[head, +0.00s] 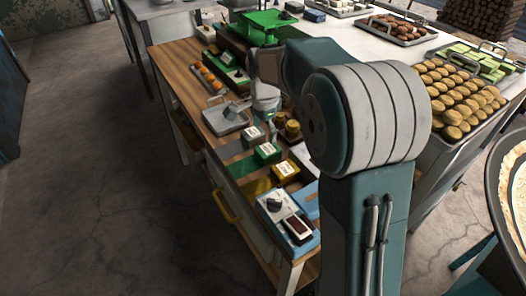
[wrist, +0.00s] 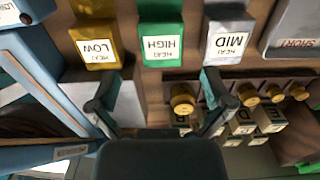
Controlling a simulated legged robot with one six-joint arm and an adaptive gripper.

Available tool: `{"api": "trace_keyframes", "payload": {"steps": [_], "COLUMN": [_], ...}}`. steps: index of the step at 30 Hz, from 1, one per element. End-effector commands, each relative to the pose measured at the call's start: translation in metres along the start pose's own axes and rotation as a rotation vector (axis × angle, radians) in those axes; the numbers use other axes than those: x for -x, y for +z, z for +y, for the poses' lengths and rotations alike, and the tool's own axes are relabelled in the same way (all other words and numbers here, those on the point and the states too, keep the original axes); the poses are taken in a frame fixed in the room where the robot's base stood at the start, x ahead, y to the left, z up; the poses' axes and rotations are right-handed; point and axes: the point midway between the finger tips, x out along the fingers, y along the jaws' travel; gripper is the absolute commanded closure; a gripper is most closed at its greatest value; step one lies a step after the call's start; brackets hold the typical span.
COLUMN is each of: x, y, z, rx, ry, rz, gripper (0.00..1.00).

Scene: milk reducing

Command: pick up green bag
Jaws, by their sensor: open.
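The green bag (wrist: 162,22), with a white label reading "HEAT HIGH", lies at the top middle of the wrist view, between a yellow one (wrist: 96,30) labelled LOW and a grey one (wrist: 228,30) labelled MID. In the head view the green bag (head: 268,152) is on the wooden bench, between the grey one (head: 252,135) and the yellow one (head: 285,170). My gripper (head: 268,118) is partly hidden in the head view.
Brass knobs (wrist: 183,100) and small labelled blocks (wrist: 242,128) lie near the right finger. A blue device (head: 288,222) stands at the bench's near end. A grey tray (head: 225,117) and a green scale (head: 265,22) are farther back. The floor at left is clear.

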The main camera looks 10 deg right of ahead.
Motion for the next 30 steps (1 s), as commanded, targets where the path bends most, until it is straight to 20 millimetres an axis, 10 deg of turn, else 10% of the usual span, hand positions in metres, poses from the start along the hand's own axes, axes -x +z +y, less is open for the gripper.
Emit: {"api": "trace_keyframes", "payload": {"steps": [18, 26, 30], "x": [-0.076, -0.079, -0.079], "y": [-0.002, -0.003, -0.003], "z": [-0.003, -0.004, -0.004], "rx": [0.0, 0.0, 0.0], "ry": [0.002, 0.0, 0.0], "rz": [0.001, 0.001, 0.001], "gripper": [0.0, 0.0, 0.53]}}
